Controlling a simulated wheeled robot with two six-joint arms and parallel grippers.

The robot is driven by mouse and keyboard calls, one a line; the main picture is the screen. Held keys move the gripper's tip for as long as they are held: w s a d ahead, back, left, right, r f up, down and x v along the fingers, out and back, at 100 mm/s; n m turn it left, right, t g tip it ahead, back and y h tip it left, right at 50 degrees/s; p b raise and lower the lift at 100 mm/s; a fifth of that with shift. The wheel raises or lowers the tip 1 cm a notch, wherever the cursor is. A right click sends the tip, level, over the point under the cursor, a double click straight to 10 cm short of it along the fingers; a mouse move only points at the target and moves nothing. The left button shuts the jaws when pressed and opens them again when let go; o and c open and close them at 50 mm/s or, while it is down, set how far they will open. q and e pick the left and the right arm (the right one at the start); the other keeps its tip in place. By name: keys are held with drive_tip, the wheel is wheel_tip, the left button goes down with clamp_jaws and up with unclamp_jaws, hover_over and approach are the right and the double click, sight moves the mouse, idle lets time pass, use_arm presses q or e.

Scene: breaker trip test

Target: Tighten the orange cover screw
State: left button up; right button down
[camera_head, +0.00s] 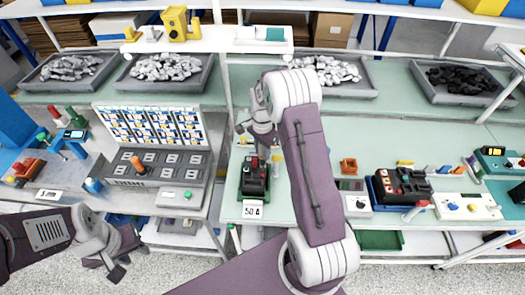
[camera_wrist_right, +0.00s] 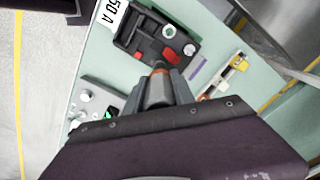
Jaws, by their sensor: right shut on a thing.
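The black breaker (camera_head: 254,180) with red parts stands on the green bench behind a "50 A" label (camera_head: 252,211); it also shows in the right wrist view (camera_wrist_right: 140,35). My right gripper (camera_head: 268,145) is at the breaker's far end. In the right wrist view its fingers (camera_wrist_right: 160,82) are shut, with the orange tip of the cover screw (camera_wrist_right: 158,69) just showing between them at the breaker's edge. The fingers hide most of the screw. My left gripper (camera_head: 122,257) is open and empty, low at the left, in front of the benches and away from the breaker.
A test panel (camera_head: 130,185) with an orange knob stands left of the breaker. Grey bins (camera_head: 165,88) of parts line the back. A second black device (camera_head: 402,187) and small parts lie to the right. A yellow-and-white piece (camera_wrist_right: 232,72) lies beside the breaker.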

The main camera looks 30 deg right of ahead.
drive_tip(key=shift+f, duration=0.5)
idle(1.3)
idle(1.0)
drive_tip(key=shift+r+p, duration=2.5)
drive_tip(key=shift+r, duration=0.55)
